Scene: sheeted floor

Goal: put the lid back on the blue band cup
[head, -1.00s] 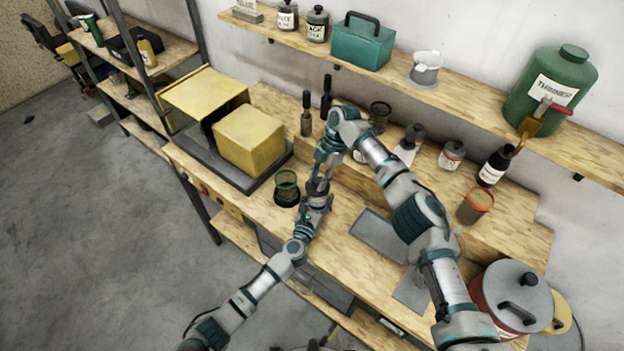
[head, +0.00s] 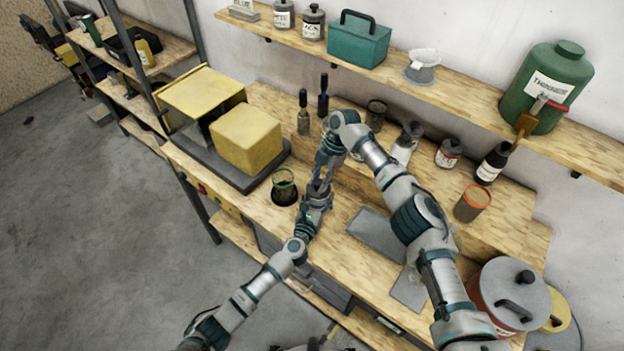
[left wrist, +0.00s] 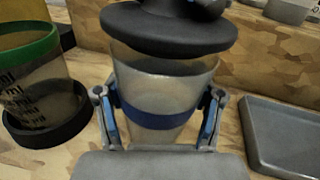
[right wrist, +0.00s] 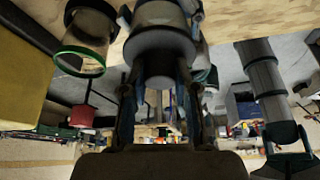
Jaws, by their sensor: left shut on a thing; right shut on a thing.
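The blue band cup (left wrist: 160,88), clear with a dark blue band, stands upright between the fingers of my left gripper (left wrist: 160,118), which is shut on it. The dark grey lid (left wrist: 168,32) is right over the cup's mouth in the left wrist view and hides part of the rim. I cannot tell whether it touches the rim. My right gripper (right wrist: 160,95) is shut on the lid, which also shows in the right wrist view (right wrist: 163,47). In the head view both grippers meet at the bench, the right above the left (head: 316,198), and the cup is mostly hidden.
A green-rimmed cup (head: 284,180) in a dark holder stands just left of the grippers. An orange-rimmed cup (head: 472,203) is farther right. A grey tray (head: 376,234) lies right of the grippers. Bottles and jars line the raised back step.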

